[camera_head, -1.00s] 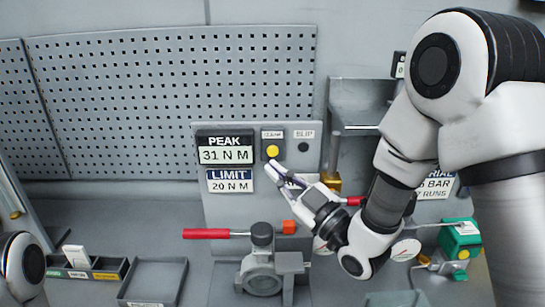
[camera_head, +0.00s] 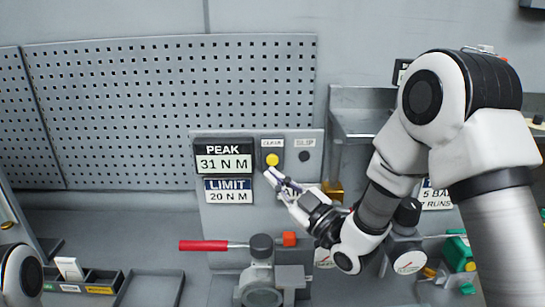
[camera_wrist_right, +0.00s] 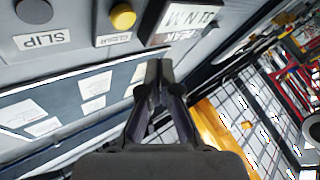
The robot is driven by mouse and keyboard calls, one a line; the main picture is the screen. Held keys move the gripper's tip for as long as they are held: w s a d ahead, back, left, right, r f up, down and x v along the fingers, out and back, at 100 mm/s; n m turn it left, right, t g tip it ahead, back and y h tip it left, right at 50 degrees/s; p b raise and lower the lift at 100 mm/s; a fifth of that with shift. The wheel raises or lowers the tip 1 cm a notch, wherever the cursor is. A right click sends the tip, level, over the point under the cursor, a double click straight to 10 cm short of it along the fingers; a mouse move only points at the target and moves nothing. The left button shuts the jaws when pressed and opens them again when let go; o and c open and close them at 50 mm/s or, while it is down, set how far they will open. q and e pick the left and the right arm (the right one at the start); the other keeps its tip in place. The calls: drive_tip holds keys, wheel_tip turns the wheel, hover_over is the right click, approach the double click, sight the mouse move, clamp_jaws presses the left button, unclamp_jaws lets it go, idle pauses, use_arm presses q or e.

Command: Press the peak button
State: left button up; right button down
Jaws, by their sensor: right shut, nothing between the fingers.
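A round yellow button (camera_head: 273,160) sits on the grey upright panel under a small label that seems to read CLEAR. It is just right of the PEAK display (camera_head: 224,157), which shows 31 N M. My right gripper (camera_head: 271,175) is shut and empty, with its fingertips just below the button in the head view. In the right wrist view the shut fingertips (camera_wrist_right: 158,72) are lower and to the right of the yellow button (camera_wrist_right: 122,16). I cannot see contact between them. My left gripper is out of view; only part of my left arm shows at the lower left.
A dark round SLIP lamp or button (camera_head: 304,156) is right of the yellow one. The LIMIT display (camera_head: 229,190) is below PEAK. A valve body (camera_head: 261,275) with a red handle (camera_head: 203,245) stands below. An empty-looking tray (camera_head: 153,289) is at lower left.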

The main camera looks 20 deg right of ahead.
sight(272, 160)
drive_tip(key=w, duration=0.2)
drive_tip(key=w+d, duration=0.1)
drive_tip(key=w, duration=0.1)
drive_tip(key=shift+f, duration=0.1)
drive_tip(key=shift+s, duration=0.1)
drive_tip(key=shift+d, duration=0.1)
idle(1.1)
drive_tip(key=shift+w+d+b, duration=0.1)
drive_tip(key=shift+w+b, duration=0.3)
drive_tip(key=shift+w, duration=0.05)
